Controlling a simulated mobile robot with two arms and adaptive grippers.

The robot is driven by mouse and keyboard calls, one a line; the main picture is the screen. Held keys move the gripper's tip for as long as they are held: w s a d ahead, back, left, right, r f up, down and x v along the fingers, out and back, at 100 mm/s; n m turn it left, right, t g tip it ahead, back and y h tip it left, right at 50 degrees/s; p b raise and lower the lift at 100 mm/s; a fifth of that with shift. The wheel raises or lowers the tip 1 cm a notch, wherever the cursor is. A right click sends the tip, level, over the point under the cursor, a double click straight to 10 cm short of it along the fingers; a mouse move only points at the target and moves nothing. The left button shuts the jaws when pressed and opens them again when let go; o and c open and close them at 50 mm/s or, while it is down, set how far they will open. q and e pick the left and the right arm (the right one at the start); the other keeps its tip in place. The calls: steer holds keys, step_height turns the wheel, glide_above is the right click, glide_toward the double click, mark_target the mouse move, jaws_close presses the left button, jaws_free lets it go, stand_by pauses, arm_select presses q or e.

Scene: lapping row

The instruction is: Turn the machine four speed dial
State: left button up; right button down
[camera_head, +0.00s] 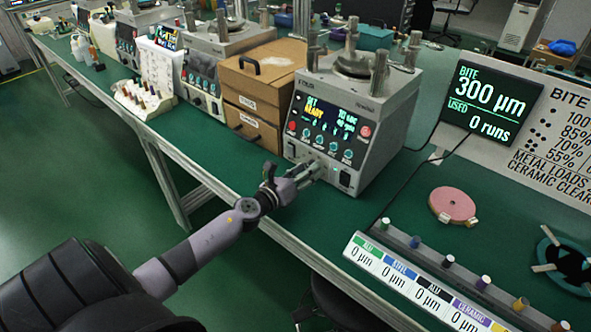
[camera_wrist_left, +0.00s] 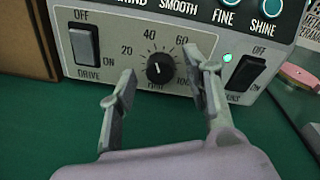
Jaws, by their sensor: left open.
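A grey lapping machine (camera_head: 352,110) with a lit display stands on the green bench. I cannot read a machine number on it. Its black speed dial (camera_wrist_left: 160,68) sits on the lower front panel, inside a printed scale with 20, 40 and 60 readable. The dial's white mark appears to point up, slightly left. My left gripper (camera_head: 312,172) reaches the machine's lower front. In the left wrist view, its open fingers (camera_wrist_left: 164,88) stand on either side of the dial, with gaps between them and the knob. The head view hides the dial behind the gripper. My right gripper is not in view.
A drive switch (camera_wrist_left: 85,44) is left of the dial and another rocker switch (camera_wrist_left: 249,73) is right. Cardboard boxes (camera_head: 262,75) stand left of the machine. A screen (camera_head: 486,98), a pink disc (camera_head: 452,204) and a labelled strip (camera_head: 412,280) lie to the right.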

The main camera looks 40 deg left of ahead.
arm_select(q)
steer(key=s, duration=0.7)
steer(key=s+r, duration=0.1)
steer(key=s, duration=0.3)
steer(key=shift+s+a, duration=0.25)
steer(key=shift+a, duration=0.1)
steer(key=shift+f, duration=0.15)
